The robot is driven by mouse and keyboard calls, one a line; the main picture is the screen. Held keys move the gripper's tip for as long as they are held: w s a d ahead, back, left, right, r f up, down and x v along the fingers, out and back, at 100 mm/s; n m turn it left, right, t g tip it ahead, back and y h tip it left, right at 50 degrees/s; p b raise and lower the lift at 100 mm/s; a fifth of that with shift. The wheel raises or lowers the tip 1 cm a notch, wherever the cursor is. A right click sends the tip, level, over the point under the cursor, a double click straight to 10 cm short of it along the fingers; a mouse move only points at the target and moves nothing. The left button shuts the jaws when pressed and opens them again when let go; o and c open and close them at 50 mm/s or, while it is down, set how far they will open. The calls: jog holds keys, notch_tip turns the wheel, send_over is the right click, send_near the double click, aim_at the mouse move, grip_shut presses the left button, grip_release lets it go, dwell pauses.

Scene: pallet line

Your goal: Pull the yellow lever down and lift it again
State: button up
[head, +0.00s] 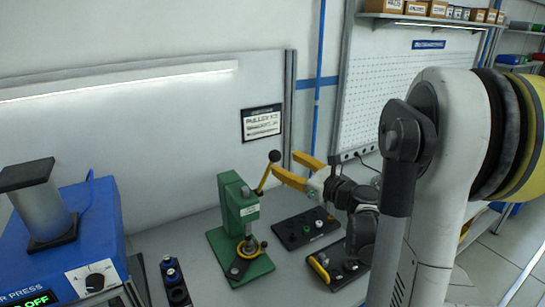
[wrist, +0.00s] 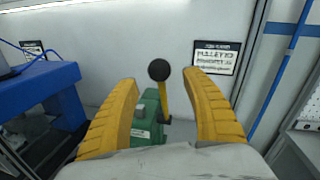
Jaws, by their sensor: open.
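The yellow lever (head: 264,177) with a black ball knob (head: 274,156) stands up at the right side of a green press (head: 238,225), leaning slightly right. My gripper (head: 290,168) is open, its yellow fingers pointing left toward the lever just beside the knob. In the wrist view the knob (wrist: 159,69) and yellow lever (wrist: 163,100) appear between the open fingers of my gripper (wrist: 160,100), with the green press (wrist: 148,122) below and behind. Nothing is held. I cannot tell whether a finger touches the lever.
A blue press (head: 70,245) stands at the left. A black holder (head: 175,282) is left of the green press, and black trays (head: 300,235) with small parts lie to its right, below my arm. A wall sign (head: 261,123) hangs behind.

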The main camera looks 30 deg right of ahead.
aim_at(275, 157)
jog(key=w, duration=0.3)
jog(key=w+a, duration=0.1)
jog(key=w, duration=0.1)
jog(key=shift+w, duration=0.15)
